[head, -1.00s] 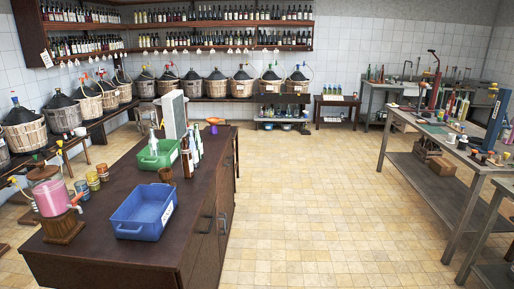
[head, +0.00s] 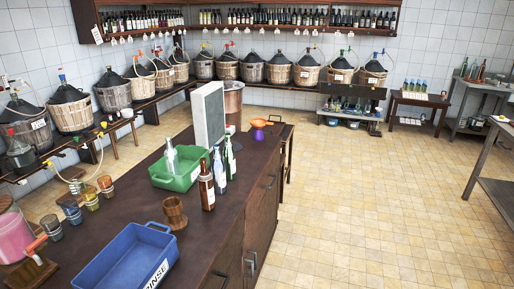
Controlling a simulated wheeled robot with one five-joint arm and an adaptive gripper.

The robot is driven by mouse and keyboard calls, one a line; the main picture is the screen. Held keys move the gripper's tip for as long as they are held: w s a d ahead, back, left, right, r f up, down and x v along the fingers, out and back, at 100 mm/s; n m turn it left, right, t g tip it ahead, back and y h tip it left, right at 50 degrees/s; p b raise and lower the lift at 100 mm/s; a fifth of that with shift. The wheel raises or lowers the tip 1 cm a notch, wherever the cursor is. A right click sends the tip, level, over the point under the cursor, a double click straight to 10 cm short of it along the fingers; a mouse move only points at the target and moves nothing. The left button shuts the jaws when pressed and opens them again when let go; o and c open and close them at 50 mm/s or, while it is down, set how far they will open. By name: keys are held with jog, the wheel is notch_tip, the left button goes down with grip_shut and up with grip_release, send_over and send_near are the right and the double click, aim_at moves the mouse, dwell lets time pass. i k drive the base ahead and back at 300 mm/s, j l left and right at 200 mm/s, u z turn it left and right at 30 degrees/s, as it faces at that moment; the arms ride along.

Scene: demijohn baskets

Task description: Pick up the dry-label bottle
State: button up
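Three labelled bottles stand in a row on the dark counter (head: 135,190): a brown bottle (head: 207,187) in front, a clear bottle (head: 219,172) behind it, and a greenish bottle (head: 229,158) farthest back. Their labels are too small to read, so I cannot tell which is the dry-label bottle. A clear bottle (head: 171,157) stands in the green tub (head: 180,180) to their left. My gripper is not in view.
A blue tub marked RINSE (head: 153,262), a wooden cup (head: 174,213) and an orange funnel (head: 261,124) are on the counter. A grey upright panel (head: 208,115) stands behind the bottles. The tiled floor (head: 360,200) right of the counter is clear.

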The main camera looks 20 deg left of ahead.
aim_at(229, 153)
jog(key=i+l+u, duration=0.15)
jog(key=i, duration=1.6)
jog(key=i+u, duration=0.45)
jog(key=i, duration=0.15)
jog(key=i+l+u, duration=0.15)
jog(key=i+u, duration=0.25)
jog(key=i, duration=0.2)
jog(key=i+j+u, duration=0.1)
jog(key=u, duration=0.3)
jog(key=i+u, duration=0.5)
jog(key=u, duration=0.3)
jog(key=i+l+u, duration=0.1)
jog(key=u, duration=0.3)
jog(key=i+u, duration=0.1)
jog(key=u, duration=3.3)
